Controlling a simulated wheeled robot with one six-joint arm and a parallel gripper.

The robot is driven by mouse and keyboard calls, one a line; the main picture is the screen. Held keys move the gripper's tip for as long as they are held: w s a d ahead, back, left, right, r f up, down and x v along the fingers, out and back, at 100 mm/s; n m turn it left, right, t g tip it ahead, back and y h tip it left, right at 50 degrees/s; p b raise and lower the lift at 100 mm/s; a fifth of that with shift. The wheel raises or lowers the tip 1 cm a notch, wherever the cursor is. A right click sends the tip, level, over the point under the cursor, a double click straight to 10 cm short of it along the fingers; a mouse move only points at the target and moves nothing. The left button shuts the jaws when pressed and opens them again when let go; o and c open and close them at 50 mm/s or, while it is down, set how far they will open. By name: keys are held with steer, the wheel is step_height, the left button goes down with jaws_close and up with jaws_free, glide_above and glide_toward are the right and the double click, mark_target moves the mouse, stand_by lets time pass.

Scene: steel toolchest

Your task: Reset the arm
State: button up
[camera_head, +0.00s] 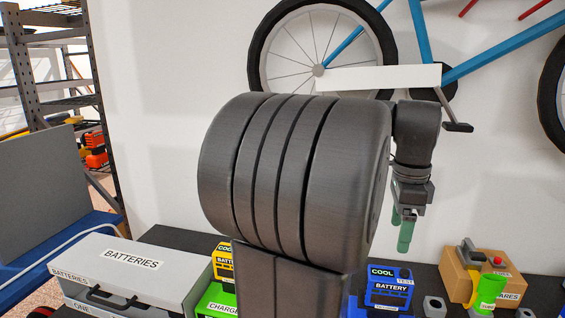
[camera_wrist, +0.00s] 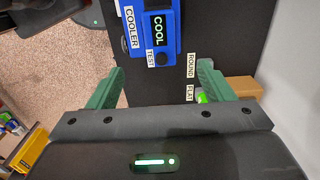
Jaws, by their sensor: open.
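My gripper (camera_head: 405,232) hangs at the right of my raised arm in the head view, fingers pointing down in front of the white wall. The wrist view shows its two green fingers (camera_wrist: 160,78) spread apart with nothing held between them. The large dark grey links of my arm fill the middle of the head view and hide part of the bench behind.
Below stands a blue block marked COOL (camera_head: 388,287), also in the wrist view (camera_wrist: 150,28). A yellow block (camera_head: 222,262) stands on a green charger (camera_head: 215,300). The grey BATTERIES chest (camera_head: 150,262) is left; a cardboard box (camera_head: 455,278) is right. A bicycle (camera_head: 425,50) hangs behind.

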mark_target(391, 274)
step_height(391, 274, down, 13)
steer(key=shift+f+b, duration=0.2)
steer(key=shift+b, duration=0.15)
step_height(391, 274, up, 4)
steer(key=p, duration=0.3)
steer(key=shift+r, duration=0.1)
steer(key=shift+b, duration=0.6)
steer(key=shift+a+r, duration=0.1)
steer(key=shift+r, duration=0.05)
